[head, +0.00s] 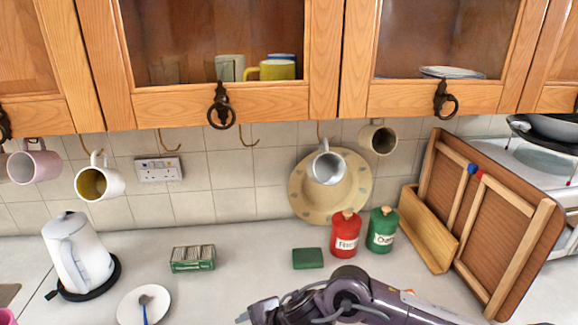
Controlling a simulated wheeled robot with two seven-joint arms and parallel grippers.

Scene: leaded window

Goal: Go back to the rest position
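My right arm reaches in from the bottom right over the worktop, and its gripper (246,315) points left near the bottom edge of the head view. Only part of the gripper shows, so I cannot tell if its fingers are open or shut. I see nothing held in the part that shows. My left gripper is not in view.
The worktop (220,285) holds a white kettle (78,252), a plate with a spoon (130,308), a green box (193,258), a green block (307,258), red (345,234) and green (382,230) canisters, and wooden boards (490,225). Mugs hang below the wall cupboards (270,105).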

